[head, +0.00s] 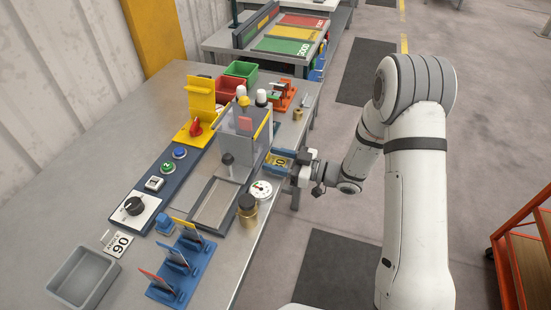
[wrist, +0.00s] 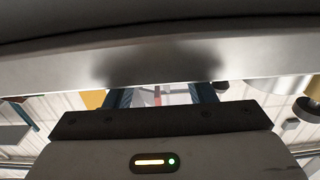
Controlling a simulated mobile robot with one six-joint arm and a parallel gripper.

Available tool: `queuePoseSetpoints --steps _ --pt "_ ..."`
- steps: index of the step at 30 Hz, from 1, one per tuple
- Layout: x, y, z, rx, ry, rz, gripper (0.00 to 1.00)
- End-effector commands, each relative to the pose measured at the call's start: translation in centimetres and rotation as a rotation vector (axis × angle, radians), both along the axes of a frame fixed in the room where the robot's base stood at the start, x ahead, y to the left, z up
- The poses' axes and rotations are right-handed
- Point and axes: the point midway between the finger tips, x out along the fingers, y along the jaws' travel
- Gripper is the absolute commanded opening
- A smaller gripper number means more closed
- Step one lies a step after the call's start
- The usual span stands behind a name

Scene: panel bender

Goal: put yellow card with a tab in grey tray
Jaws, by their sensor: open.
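The grey tray (head: 62,285) is empty and lies at the near left end of the table. A blue rack (head: 193,267) holds several upright cards; the farthest card (head: 186,227) has a yellow-orange edge, but I cannot make out a tab.
A clear-walled machine (head: 238,135) stands mid-table, with a flat grey bed (head: 217,203) before it. A round gauge (head: 261,190) and a brass cylinder (head: 248,210) stand near the right edge. A control panel (head: 155,185) lies left.

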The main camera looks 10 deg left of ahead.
Motion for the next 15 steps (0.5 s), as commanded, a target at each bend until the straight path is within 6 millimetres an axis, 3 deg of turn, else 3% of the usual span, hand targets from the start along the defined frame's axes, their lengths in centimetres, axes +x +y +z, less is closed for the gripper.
queuePoseSetpoints --steps 9,15 --pt "-0.2 -6.0 -0.2 0.000 0.000 -0.004 0.50" --pt "-0.4 -7.7 -0.1 0.001 -0.001 -0.002 0.50"
